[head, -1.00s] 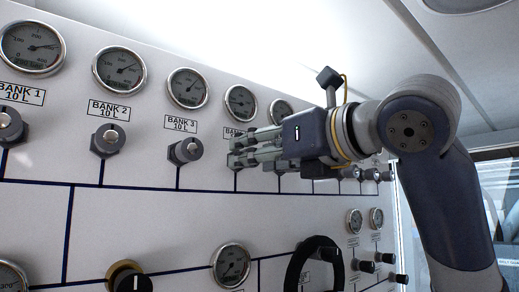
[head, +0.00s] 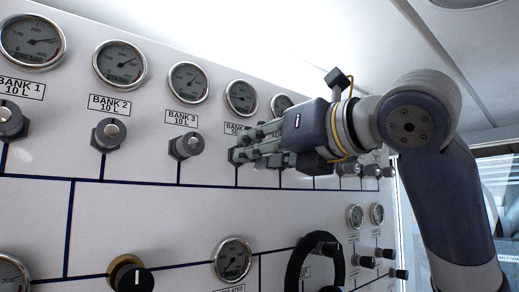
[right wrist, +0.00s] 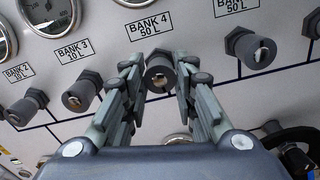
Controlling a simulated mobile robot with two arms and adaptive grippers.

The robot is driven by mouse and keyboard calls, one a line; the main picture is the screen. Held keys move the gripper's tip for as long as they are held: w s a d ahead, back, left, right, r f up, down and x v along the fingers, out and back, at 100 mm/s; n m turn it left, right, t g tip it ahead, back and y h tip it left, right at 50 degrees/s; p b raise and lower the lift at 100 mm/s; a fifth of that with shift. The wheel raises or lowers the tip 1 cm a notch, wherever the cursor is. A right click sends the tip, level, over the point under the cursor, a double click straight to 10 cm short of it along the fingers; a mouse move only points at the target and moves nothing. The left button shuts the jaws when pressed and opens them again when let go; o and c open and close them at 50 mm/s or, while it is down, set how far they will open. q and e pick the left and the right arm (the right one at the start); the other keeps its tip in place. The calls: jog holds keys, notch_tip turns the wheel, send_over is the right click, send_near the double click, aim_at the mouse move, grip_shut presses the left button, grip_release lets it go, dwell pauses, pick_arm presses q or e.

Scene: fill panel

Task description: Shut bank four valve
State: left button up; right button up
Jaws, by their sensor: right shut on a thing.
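The bank four valve is a dark knob (right wrist: 160,74) with a brassy centre, under the "BANK 4 50 L" label (right wrist: 149,26) in the right wrist view. The gauge above bank four (head: 241,97) shows in the head view. My left gripper is not in view.
Bank 1 (head: 11,121), bank 2 (head: 108,134) and bank 3 (head: 186,146) knobs stick out to the left. A further 50 L knob (right wrist: 255,50) is close on the right. A black handwheel (head: 314,262) and a black-and-brass knob (head: 131,275) stand out lower down.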

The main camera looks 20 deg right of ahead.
pick_arm(q)
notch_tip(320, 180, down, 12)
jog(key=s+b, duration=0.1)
jog(key=b, duration=1.1)
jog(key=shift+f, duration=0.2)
pick_arm(e)
jog(key=shift+a+f+n, duration=0.1)
jog(key=shift+f+n, duration=0.05)
jog(key=shift+n, duration=5.65)
jog(key=shift+d+f+n, duration=0.1)
jog(key=shift+f+n, duration=0.05)
jog(key=shift+n, duration=5.65)
jog(key=shift+a+f+n, duration=0.1)
jog(key=shift+f+n, duration=0.05)
jog(key=shift+n, duration=5.65)
jog(key=o, duration=1)
jog(key=shift+o, duration=0.2)
jog(key=shift+r, duration=0.1)
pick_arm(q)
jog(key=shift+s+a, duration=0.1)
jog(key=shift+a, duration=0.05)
pick_arm(e)
jog(key=shift+s, duration=0.1)
